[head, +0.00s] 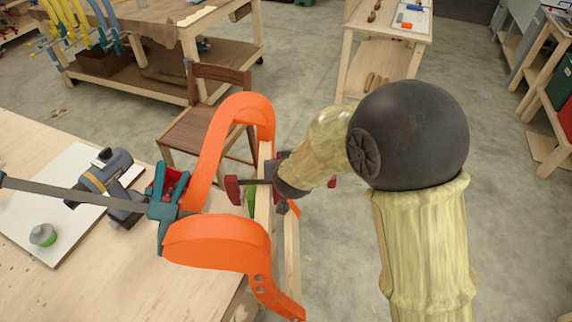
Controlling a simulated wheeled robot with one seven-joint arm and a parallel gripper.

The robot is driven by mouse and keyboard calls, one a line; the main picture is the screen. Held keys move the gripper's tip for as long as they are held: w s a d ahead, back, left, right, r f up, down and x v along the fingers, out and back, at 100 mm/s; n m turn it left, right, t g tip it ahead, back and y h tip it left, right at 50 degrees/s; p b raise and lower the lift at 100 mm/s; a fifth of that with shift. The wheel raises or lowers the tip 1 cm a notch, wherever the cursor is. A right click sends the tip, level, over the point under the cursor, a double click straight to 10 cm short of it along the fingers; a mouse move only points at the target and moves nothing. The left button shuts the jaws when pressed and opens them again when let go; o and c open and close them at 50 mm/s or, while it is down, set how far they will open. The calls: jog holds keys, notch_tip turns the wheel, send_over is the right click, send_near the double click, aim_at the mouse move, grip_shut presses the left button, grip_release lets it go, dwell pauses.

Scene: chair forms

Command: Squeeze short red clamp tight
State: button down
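A short clamp with a red jaw (232,188) sits across the upright wooden strip (264,205) beside the orange curved form (222,140). A small red part also shows just right of my wrist, but I cannot tell if it belongs to the same clamp. My gripper (279,178) is at the strip, close to the clamp's dark middle part, and seems to reach it from the right. My wrist covers much of the clamp, so the fingers and any contact are hard to make out.
A teal clamp (166,207) with a long grey bar grips the form on the left. A drill (110,185) and a grey-green round object (43,235) lie on a white board on the workbench (120,285). A wooden chair (198,130) stands behind.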

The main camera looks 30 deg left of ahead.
jog(key=shift+s+d+f+b, duration=0.1)
jog(key=shift+s+f+b, duration=0.15)
jog(key=shift+b, duration=0.6)
jog(key=c, duration=1)
grip_release()
jog(key=shift+w, duration=0.1)
jog(key=shift+c, duration=0.2)
jog(key=shift+o, duration=1.4)
jog(key=shift+a+r, duration=0.1)
jog(key=shift+a, duration=0.15)
jog(key=shift+a+p, duration=0.2)
jog(key=shift+p, duration=0.25)
jog(key=shift+c, duration=0.4)
